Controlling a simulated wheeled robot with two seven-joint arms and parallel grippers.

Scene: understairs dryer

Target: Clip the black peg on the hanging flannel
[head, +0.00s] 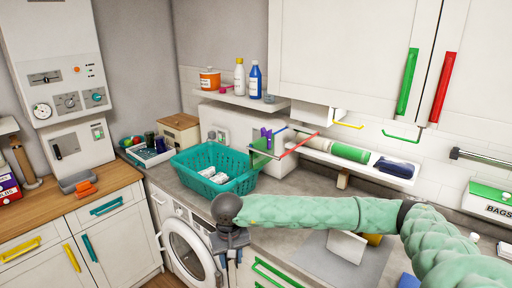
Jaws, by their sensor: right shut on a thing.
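My right gripper (231,245) hangs in front of the counter edge by the washing machine, below the teal basket. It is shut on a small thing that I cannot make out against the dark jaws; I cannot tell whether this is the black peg. A green cloth (262,148), which may be the flannel, hangs near the coloured rails behind the basket, with purple pegs (266,135) at its top. The gripper is apart from this cloth, lower and nearer to me. My left gripper is not in view.
The teal basket (215,166) with white cloth inside stands on the counter. A red rail (302,144) and a blue rail (275,135) stick out near the green cloth. A white shelf (345,160) holds rolled cloths. The washing machine (190,248) stands below the counter.

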